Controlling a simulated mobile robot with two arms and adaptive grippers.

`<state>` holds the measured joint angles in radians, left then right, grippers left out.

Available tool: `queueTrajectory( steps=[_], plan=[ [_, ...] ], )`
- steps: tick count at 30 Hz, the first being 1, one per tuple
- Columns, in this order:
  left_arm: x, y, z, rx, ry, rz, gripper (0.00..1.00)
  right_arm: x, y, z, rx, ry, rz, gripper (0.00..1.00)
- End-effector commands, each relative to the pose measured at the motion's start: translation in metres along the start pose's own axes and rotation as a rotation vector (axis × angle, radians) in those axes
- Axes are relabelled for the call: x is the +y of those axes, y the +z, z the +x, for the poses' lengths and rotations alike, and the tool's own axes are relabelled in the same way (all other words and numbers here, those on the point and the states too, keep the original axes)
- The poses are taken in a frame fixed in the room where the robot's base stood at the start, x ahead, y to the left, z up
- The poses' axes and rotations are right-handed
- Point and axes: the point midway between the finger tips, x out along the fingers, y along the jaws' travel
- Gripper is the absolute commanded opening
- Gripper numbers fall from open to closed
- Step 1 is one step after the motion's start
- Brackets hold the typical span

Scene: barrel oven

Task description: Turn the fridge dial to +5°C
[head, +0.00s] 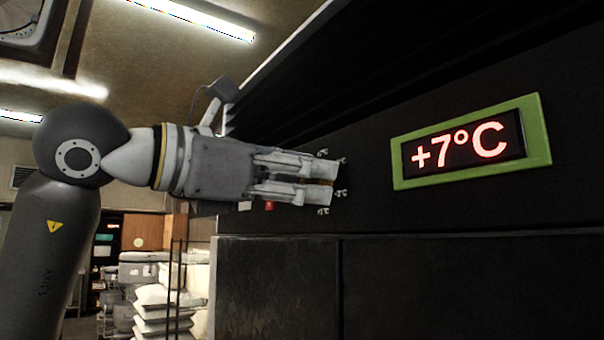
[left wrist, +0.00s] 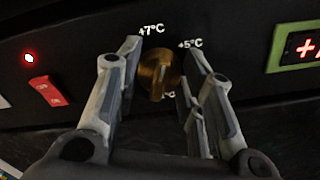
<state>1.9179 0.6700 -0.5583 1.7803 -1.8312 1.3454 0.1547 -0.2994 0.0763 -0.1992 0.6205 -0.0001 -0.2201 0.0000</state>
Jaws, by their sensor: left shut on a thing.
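The fridge dial (left wrist: 158,74) is a round brass-coloured knob on the dark panel in the left wrist view. Labels +7°C and +5°C stand at its upper left and upper right; a third label below it is partly hidden. My left gripper (left wrist: 160,70) is shut on the dial, one finger on each side. In the head view my left gripper (head: 325,180) reaches the panel from the left and mostly hides the dial. The display (head: 466,149) in a green frame reads +7°C in red. My right gripper is in neither view.
A red switch (left wrist: 46,91) and a lit red lamp (left wrist: 28,58) sit left of the dial. The dark fridge front (head: 470,285) fills the right of the head view. Stacked white sacks (head: 160,305) stand in the background at lower left.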

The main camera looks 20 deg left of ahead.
Motion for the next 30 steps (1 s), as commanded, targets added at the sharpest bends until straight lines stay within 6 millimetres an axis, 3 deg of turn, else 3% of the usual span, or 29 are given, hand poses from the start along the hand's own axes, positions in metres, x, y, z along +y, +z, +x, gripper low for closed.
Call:
queueTrajectory(
  steps=[15,30],
  plan=[
    [-0.0013,0.0014,-0.0008,-0.003,0.002,0.453,0.12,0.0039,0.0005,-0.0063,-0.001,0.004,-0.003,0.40],
    [-0.0024,0.0007,-0.0007,-0.004,0.002,0.649,0.12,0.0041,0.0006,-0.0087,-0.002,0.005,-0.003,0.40]
  ],
)
